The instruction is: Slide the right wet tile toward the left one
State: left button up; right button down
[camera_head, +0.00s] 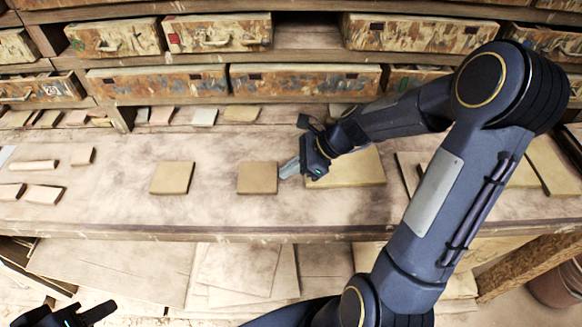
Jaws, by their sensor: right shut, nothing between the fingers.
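The left tile (171,178) is a tan square lying flat on the workbench. The right tile (257,178) is a similar tan square to its right, with a gap of bare bench between them. My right gripper (288,169) is shut and empty, its fingertips low at the right edge of the right tile. I cannot tell whether they touch it. My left gripper (92,312) is at the bottom left corner, below the bench's front edge, only partly in view.
A larger tan slab (350,170) lies right of the right tile, partly behind my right gripper. Small pinkish pieces (43,194) lie at the left. Shelves with worn drawers (157,80) line the back.

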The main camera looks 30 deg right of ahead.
aim_at(258, 178)
jog(key=w+a, duration=0.1)
jog(key=a, duration=0.2)
jog(key=w+a+p, duration=0.1)
jog(key=w+a, duration=0.1)
jog(key=a, duration=0.2)
jog(key=w+a+p, duration=0.1)
jog(key=w+a, duration=0.1)
jog(key=a, duration=0.1)
jog(key=shift+a, duration=0.3)
jog(key=shift+r, duration=0.1)
